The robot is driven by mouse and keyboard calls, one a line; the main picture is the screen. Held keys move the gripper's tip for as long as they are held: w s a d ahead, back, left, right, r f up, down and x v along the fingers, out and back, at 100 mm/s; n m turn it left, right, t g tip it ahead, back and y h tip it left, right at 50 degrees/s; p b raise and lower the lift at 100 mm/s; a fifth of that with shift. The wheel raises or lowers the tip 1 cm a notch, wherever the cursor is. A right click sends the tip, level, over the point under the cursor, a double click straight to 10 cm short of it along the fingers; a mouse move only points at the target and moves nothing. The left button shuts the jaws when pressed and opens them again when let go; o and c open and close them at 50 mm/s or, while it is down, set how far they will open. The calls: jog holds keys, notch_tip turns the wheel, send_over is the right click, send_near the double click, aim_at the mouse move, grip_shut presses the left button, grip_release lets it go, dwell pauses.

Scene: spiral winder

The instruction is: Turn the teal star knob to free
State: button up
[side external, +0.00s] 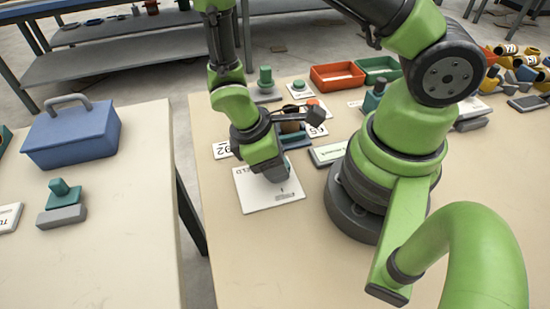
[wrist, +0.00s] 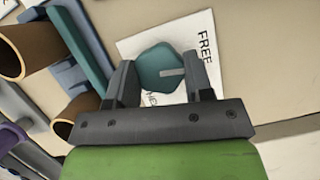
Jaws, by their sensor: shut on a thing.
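The teal star knob (wrist: 157,62) sits over a white card (wrist: 130,45) in the wrist view, with a pale pointer mark reaching toward its right edge. The word FREE is printed on the card at the upper right of the knob. Other lettering below the knob is partly hidden by my gripper. My gripper (wrist: 160,70) is shut on the knob, one finger on each side. The mark points right, toward the right finger, not squarely at FREE. In the side external view my gripper (side external: 274,174) is low over the card (side external: 262,202) and hides the knob.
Brown cylinders (wrist: 14,52) on a blue-grey stand lie left of the knob in the wrist view. In the side external view a label card (side external: 328,154) lies right of the knob card, and red (side external: 337,77) and green (side external: 377,69) trays stand behind. The table's front is clear.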

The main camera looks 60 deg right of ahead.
jog(key=shift+n+t, duration=0.3)
jog(key=shift+n, duration=0.5)
jog(key=o, duration=0.9)
jog(key=shift+h, duration=0.3)
jog(key=v, duration=1)
jog(key=shift+d+r, duration=0.1)
jog(key=s+d+r+m+t+y, duration=0.1)
jog(key=s+r+m+t, duration=0.1)
jog(key=r, duration=0.4)
jog(key=s+d+r+m+t+y, duration=0.1)
jog(key=s+r+m+t+y, duration=0.1)
jog(key=r+m+t, duration=0.3)
jog(key=s+d+r+m+t+y, duration=0.1)
jog(key=s+r+m+t+y, duration=0.1)
jog(key=r+m, duration=0.4)
jog(key=shift+s+d+r+t, duration=0.1)
jog(key=shift+s+r+t, duration=0.2)
jog(key=shift+r, duration=0.35)
jog(key=shift+s+d+r+t, duration=0.1)
jog(key=shift+r+t, duration=0.3)
jog(key=shift+r, duration=0.2)
